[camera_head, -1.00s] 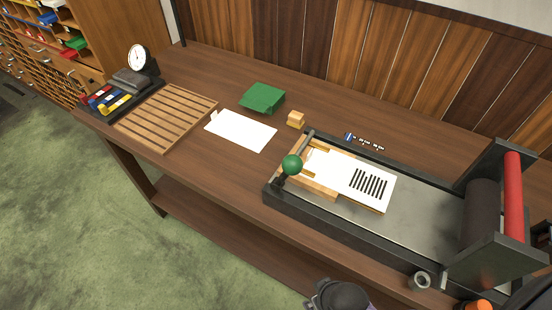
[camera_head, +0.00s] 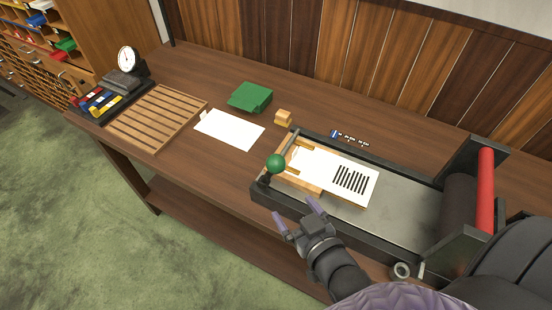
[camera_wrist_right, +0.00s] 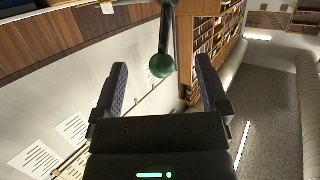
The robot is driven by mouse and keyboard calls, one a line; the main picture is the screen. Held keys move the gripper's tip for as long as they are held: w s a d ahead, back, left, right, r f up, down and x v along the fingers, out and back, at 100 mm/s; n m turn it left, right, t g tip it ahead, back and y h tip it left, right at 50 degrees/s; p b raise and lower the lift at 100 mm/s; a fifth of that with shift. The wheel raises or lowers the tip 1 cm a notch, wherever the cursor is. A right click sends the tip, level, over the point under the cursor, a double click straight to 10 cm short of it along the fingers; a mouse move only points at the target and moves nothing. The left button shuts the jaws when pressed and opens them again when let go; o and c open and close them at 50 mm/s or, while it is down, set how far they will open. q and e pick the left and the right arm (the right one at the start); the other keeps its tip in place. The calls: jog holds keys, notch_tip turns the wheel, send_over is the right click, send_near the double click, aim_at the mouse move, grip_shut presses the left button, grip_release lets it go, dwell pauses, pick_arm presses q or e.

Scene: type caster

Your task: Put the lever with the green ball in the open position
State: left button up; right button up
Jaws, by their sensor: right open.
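The lever is a dark rod (camera_head: 291,142) with a green ball (camera_head: 275,163) on its near end, at the left end of the press bed (camera_head: 410,198). The rod runs from the ball up and to the right across the bed's left end. My right gripper (camera_head: 297,211) is open and empty, just in front of the bed's near edge and below the ball. In the right wrist view, the green ball (camera_wrist_right: 161,66) hangs on its rod beyond the fingers, between them in the picture, with no contact visible. My left gripper is out of view.
A white printed sheet (camera_head: 315,166) lies on wood in the bed. A roller with a red bar (camera_head: 485,190) stands at the right end. A small wooden block (camera_head: 283,117), green stack (camera_head: 250,97), blank paper (camera_head: 229,130) and slatted rack (camera_head: 155,118) lie on the bench.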

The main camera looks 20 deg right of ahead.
aim_at(281, 171)
jog(key=w+r+t, duration=0.1)
jog(key=w, duration=0.2)
jog(key=w+r+t, duration=0.1)
jog(key=w, duration=0.2)
jog(key=w+r, duration=0.2)
jog(key=w, duration=0.1)
jog(key=shift+w+t+b, duration=0.35)
jog(key=shift+w+t, duration=0.05)
grip_shut()
jog(key=shift+r, duration=0.1)
